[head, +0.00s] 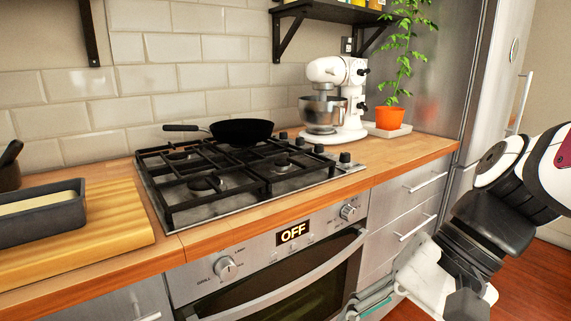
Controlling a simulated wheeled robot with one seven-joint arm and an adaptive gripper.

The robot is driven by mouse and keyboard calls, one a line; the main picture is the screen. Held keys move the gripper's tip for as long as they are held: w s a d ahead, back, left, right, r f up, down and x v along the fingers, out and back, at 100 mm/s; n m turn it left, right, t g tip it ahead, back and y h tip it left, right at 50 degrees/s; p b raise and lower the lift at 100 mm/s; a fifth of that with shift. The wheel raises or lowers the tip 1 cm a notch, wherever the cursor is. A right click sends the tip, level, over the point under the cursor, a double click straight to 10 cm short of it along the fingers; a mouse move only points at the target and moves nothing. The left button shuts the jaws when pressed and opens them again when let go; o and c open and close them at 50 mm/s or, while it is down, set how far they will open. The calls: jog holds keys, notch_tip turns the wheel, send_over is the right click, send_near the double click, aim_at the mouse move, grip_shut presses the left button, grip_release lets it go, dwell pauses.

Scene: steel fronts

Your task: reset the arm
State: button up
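My arm (500,210), white and black, reaches in from the right edge and bends down to the lower right, in front of the steel drawers. Its lower part runs to the bottom edge of the head view.
A gas hob (235,180) with a dark pan (242,131) is set in the wooden counter, above an oven (290,255) whose display reads OFF. A white stand mixer (335,95), an orange plant pot (390,118) and a grey dish (45,221) on a board stand around it.

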jog(key=s+d+n+t+h, duration=0.2)
jog(key=s+d+n+h, duration=0.3)
jog(key=s+d+h, duration=0.35)
notch_tip(320, 180, up, 24)
jog(key=s+d+t+y+p, duration=0.1)
jog(key=t+p, duration=0.2)
jog(key=p, duration=2)
jog(key=shift+r+t+y, duration=0.25)
jog(key=shift+t+y, duration=0.05)
jog(key=shift+y, duration=0.05)
jog(key=shift+d, duration=0.1)
